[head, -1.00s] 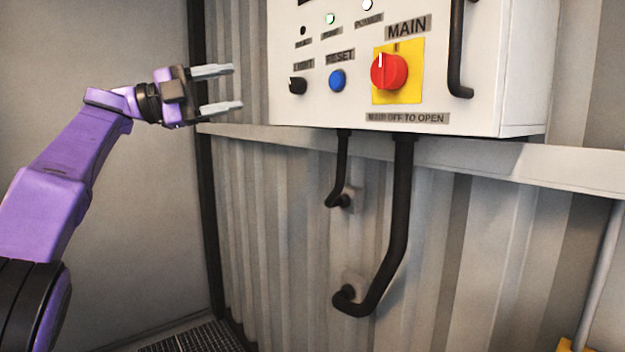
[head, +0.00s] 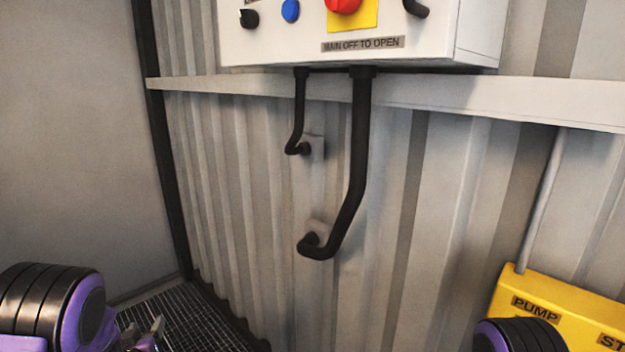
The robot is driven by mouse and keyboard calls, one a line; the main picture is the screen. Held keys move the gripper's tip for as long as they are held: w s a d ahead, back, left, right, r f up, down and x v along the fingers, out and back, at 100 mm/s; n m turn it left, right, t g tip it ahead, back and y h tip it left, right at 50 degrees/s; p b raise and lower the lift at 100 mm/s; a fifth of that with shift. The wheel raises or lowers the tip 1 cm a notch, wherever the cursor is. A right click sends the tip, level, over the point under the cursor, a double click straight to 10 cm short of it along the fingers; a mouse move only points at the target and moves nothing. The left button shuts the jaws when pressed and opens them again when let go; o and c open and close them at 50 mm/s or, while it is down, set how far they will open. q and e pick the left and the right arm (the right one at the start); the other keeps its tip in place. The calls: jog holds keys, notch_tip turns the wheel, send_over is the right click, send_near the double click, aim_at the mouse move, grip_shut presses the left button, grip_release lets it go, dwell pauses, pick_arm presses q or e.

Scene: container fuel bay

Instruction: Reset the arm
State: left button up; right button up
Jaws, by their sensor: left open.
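My left gripper (head: 153,333) is low at the bottom left edge of the head view, beside my purple and black left arm. Only a small part of its metal fingers shows; it is open, with nothing seen between them. It is apart from the control box and the wall. A black and purple joint of my right arm shows at the bottom right edge. My right gripper is out of view.
A white control box (head: 400,60) hangs on the corrugated wall (head: 260,200), with a blue button (head: 290,10) and a red knob (head: 343,4). Black pipes (head: 360,150) run below it. A yellow pump box (head: 560,305) is at right. A floor grate (head: 190,318) lies below.

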pick_arm(q)
jog(key=s+d+f+n+g+b, duration=0.1)
jog(key=s+d+f+g, duration=0.15)
jog(key=s+f, duration=0.5)
jog(key=s+d+f+n+g, duration=0.1)
jog(key=s+d+f+g, duration=0.15)
jog(key=s+f, duration=0.5)
jog(key=s+d+f+g, duration=0.2)
jog(key=s+f, duration=0.1)
jog(key=s, duration=0.5)
jog(key=s+d+f+g+b, duration=0.1)
jog(key=s+f+g, duration=0.1)
jog(key=s, duration=0.6)
jog(key=s+d+f+g+b, duration=0.1)
jog(key=s+d+f+g, duration=0.1)
jog(key=s+f, duration=0.2)
jog(key=s, duration=0.3)
jog(key=shift+s+d+g+h, duration=0.3)
jog(key=shift+s+g+h, duration=0.1)
